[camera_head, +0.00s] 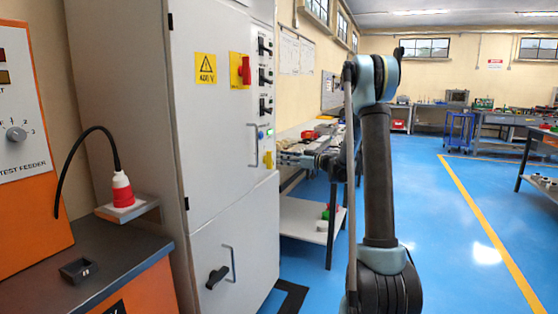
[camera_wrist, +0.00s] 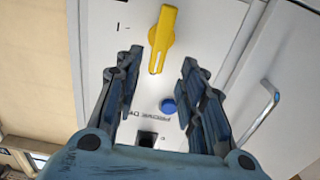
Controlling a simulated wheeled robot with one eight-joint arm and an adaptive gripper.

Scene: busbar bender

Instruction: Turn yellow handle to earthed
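The yellow handle (camera_head: 267,159) sits on the narrow side face of the grey cabinet (camera_head: 222,120), below a small blue button. In the wrist view the yellow handle (camera_wrist: 163,35) runs nearly along the picture's vertical, leaning slightly, with a white line on its near end. My gripper (camera_head: 284,158) is in front of that face, in line with the handle. In the wrist view my gripper (camera_wrist: 161,58) is open, its two fingers apart on either side of the handle's near end. I cannot tell whether they touch it. The position markings are mostly unreadable.
A metal door handle (camera_wrist: 262,112) is to the right. In the head view, a red handle (camera_head: 244,70) and black switches sit higher up. A workbench (camera_head: 318,150) stands behind my gripper.

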